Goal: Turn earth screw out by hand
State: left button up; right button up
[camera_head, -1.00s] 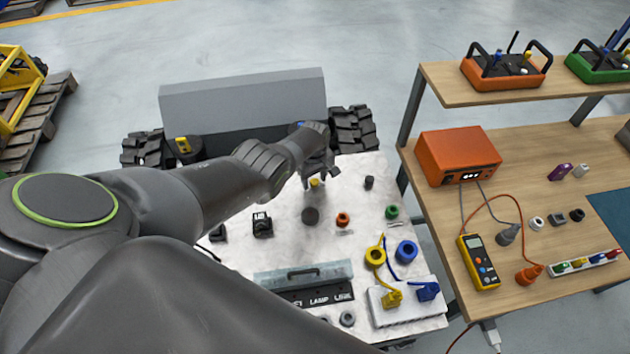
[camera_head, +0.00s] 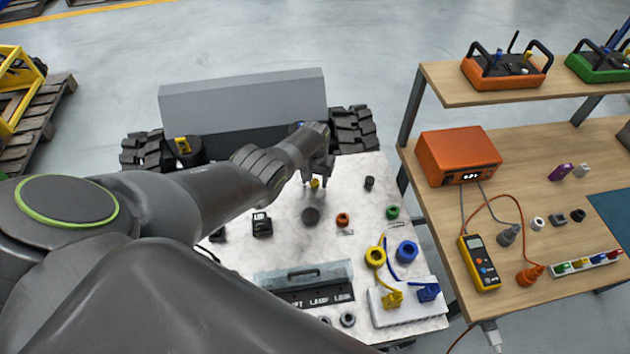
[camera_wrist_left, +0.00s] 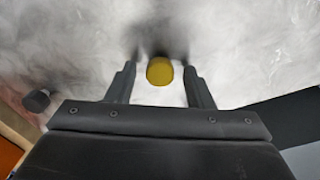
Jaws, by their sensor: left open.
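The earth screw seems to be the small yellow knob (camera_head: 315,183) on the white top of the tracked carrier (camera_head: 362,225). In the left wrist view the yellow knob (camera_wrist_left: 160,71) stands between the two fingers. My left gripper (camera_head: 316,179) is open and points down over it; it also shows in the left wrist view (camera_wrist_left: 160,78). A gap shows on each side of the knob, so the fingers look apart from it. The knob's lower part and any thread are hidden. My right gripper is not in view.
A dark round knob (camera_head: 311,215), a red ring (camera_head: 343,219), a green ring (camera_head: 392,212) and a black post (camera_head: 369,183) stand nearby on the carrier. A grey upright panel (camera_head: 243,100) rises behind. A wooden bench (camera_head: 440,205) with an orange box (camera_head: 457,155) stands at right.

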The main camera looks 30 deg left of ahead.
pick_arm(q)
jog(key=c, duration=0.8)
jog(key=n, duration=0.7)
jog(key=shift+n, duration=1.4)
